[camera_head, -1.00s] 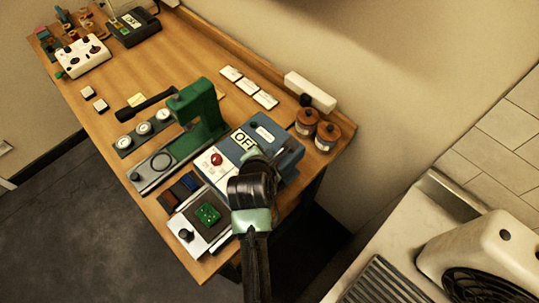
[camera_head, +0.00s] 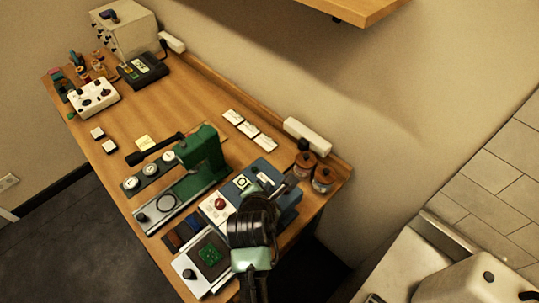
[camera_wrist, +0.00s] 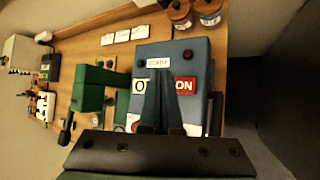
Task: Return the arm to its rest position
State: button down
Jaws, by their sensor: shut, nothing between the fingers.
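My gripper (camera_wrist: 159,82) is shut and empty. In the wrist view its two dark fingers meet in front of a blue box (camera_wrist: 195,52), with clear air seeming to lie between them, though the gap is hard to judge. The fingers partly cover the box's sign, leaving an "O" and a red "ON" panel (camera_wrist: 186,86) in sight. In the head view my arm and dark wrist hang over the near right end of the table and hide part of the blue box (camera_head: 288,207); the fingertips are hard to make out there.
A green press (camera_head: 203,150) stands left of the blue box on the wooden table (camera_head: 190,95). Two brown-lidded jars (camera_head: 323,180) and a white strip (camera_head: 307,136) are at the back right. A wooden shelf (camera_head: 340,10) juts out above. A pale appliance (camera_head: 470,280) is lower right.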

jog(key=w+r+m+t+b, duration=0.3)
jog(key=r+m+t+b, duration=0.3)
jog(key=r, duration=0.8)
jog(key=w+r+m+t+b, duration=0.35)
jog(key=r+m, duration=0.35)
jog(key=r, duration=0.7)
jog(key=s+r+m+t+y+b, duration=0.1)
jog(key=s+r+m+t+b, duration=0.5)
jog(key=s+r, duration=1.1)
notch_tip(320, 180, up, 3)
jog(key=m+t, duration=0.3)
jog(key=m, duration=0.3)
jog(key=shift+s+d, duration=0.2)
jog(key=shift+d, duration=0.05)
jog(key=shift+f, duration=0.15)
